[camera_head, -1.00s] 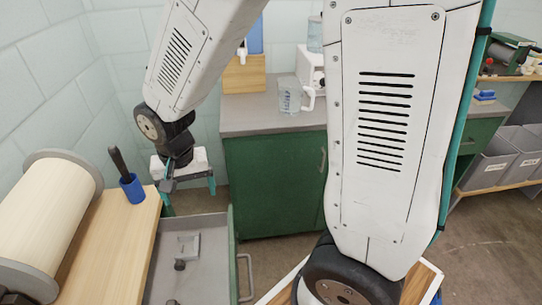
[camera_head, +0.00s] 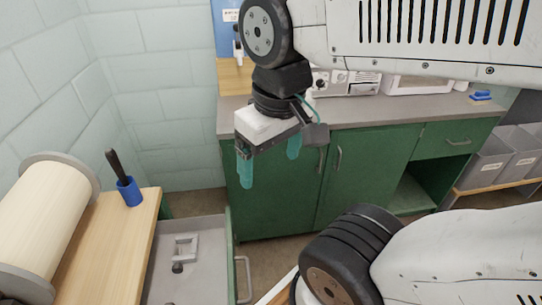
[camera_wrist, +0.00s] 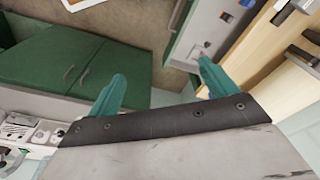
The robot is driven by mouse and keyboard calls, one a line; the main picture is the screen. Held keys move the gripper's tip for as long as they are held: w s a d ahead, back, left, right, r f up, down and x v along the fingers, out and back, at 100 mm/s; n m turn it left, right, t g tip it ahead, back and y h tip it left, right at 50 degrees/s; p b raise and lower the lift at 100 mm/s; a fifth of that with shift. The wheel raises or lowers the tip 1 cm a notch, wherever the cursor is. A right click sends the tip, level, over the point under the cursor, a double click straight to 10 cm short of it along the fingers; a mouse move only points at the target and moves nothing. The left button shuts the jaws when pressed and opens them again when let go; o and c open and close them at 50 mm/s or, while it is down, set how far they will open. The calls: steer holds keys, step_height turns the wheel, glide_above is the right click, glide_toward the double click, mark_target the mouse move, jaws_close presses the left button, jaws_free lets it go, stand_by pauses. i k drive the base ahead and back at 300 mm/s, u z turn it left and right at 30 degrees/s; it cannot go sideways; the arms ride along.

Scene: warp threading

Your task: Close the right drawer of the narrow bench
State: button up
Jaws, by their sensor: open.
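The open drawer (camera_head: 205,240) of the narrow bench (camera_head: 105,230) is pulled out to the right of the wooden top. It has a grey inside, a green front and a metal bar handle (camera_head: 243,278). The drawer also shows in the wrist view (camera_wrist: 195,38), beyond the right finger. My gripper (camera_head: 268,165) is open and empty, with teal fingers pointing down. In the head view it appears above and to the right of the drawer, apart from the handle. Both fingers also show in the wrist view (camera_wrist: 160,82). The drawer's near end is cut off by the picture edge.
Small metal parts (camera_head: 182,248) lie in the drawer. A wooden roller (camera_head: 45,220) and a blue cup with a dark-handled tool (camera_head: 130,190) stand on the bench. A green cabinet (camera_head: 275,190) with a grey top stands behind. Some floor shows between drawer and cabinet.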

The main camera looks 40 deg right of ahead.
mark_target(212, 279)
steer(key=u, duration=0.95)
steer(key=k, duration=0.5)
steer(key=z, duration=1.2)
steer(key=k, duration=0.6)
steer(key=u, duration=0.35)
steer(key=i, duration=0.5)
